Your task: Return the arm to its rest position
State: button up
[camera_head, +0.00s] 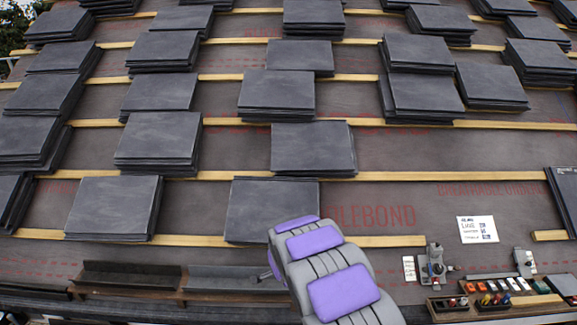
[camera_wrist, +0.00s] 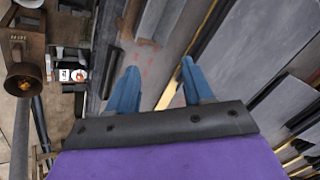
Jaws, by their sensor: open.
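My arm, grey with purple pads, rises from the bottom centre in the head view and reaches over the lower edge of the roof. My gripper is not clearly seen there. In the wrist view my gripper (camera_wrist: 157,85) shows two blue fingers spread apart, with nothing between them. Beyond the fingers are a wooden batten (camera_wrist: 172,92) and grey roof underlay.
Stacks of dark slates (camera_head: 313,148) lie on wooden battens (camera_head: 440,176) across the roof. A slate stack (camera_head: 272,210) sits close to my arm. A white label sheet (camera_head: 477,229), a small device (camera_head: 432,265) and a tool tray (camera_head: 500,303) are at lower right.

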jog(key=s+d+r+n+g+y, duration=0.1)
jog(key=s+r+n+g+y, duration=0.4)
jog(key=s+r, duration=1.2)
jog(key=s+d+r+n+g+h, duration=0.1)
jog(key=s+d, duration=0.4)
jog(key=s, duration=0.5)
jog(key=s+d+r+n+g+h, duration=0.1)
jog(key=s+d+r+n+h, duration=0.2)
jog(key=s, duration=0.8)
jog(key=s+d+r+n+g+h, duration=0.1)
jog(key=s+d+r+n+h, duration=0.1)
jog(key=s+d, duration=0.5)
jog(key=s+r, duration=0.1)
jog(key=s, duration=0.3)
jog(key=shift+d, duration=0.15)
jog(key=shift+s, duration=0.1)
